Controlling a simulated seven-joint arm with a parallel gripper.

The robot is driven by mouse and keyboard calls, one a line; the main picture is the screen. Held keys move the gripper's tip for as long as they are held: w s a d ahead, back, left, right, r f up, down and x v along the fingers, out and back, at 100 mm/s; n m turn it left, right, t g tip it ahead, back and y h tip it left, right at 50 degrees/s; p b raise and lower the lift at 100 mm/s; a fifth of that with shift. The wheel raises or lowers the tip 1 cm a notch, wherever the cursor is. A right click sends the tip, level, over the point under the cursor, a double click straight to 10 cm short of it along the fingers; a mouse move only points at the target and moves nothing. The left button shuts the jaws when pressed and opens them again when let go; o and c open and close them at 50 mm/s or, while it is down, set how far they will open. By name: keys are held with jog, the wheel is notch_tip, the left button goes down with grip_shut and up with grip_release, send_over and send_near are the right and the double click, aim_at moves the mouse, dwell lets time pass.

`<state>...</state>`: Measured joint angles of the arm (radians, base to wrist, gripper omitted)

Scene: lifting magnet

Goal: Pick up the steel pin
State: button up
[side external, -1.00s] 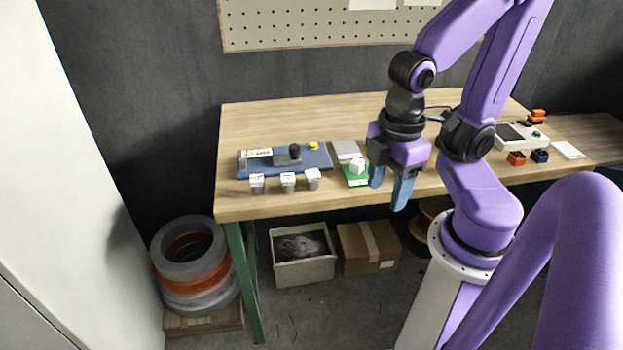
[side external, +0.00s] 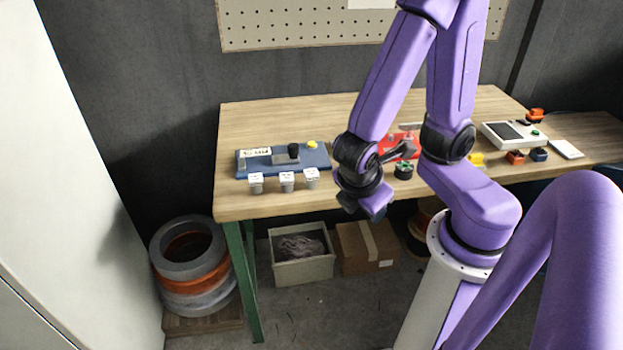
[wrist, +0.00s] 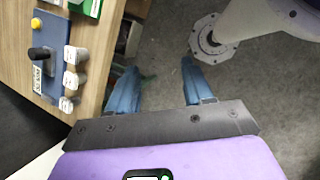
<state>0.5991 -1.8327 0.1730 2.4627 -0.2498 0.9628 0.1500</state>
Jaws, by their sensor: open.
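Three short grey pins with white labelled tops stand in a row along the front of the bench: left (side external: 256,184), middle (side external: 287,182) and right (side external: 312,179). I cannot read the labels to tell which pin is steel. They also show in the wrist view, at the left: (wrist: 76,55), (wrist: 73,80), (wrist: 69,104). My gripper (wrist: 158,65) is open and empty, its blue fingers well apart over the floor, to the right of the pins and beyond the bench edge.
A blue fixture (side external: 262,164) with a black knob (side external: 293,150) and a yellow button (side external: 312,144) lies right behind the pins. A green board (wrist: 88,6) shows at the wrist view's top. The bench (side external: 240,205) is clear in front of the pins. A red item (side external: 398,145) sits farther right.

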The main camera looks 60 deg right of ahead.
jog(key=w+d+f+n+t+h, duration=0.1)
jog(key=w+f+n+t+h, duration=0.55)
jog(key=f+n+t, duration=0.2)
jog(key=n+t, duration=0.5)
send_near(313, 179)
jog(key=shift+g, duration=0.25)
jog(key=x, duration=0.5)
jog(key=shift+w+d+r, duration=0.15)
jog(key=shift+d+r, duration=0.1)
jog(key=shift+d, duration=0.15)
jog(key=shift+x, duration=3.05)
jog(key=shift+w+a, duration=0.15)
jog(key=shift+a, duration=0.05)
grip_shut()
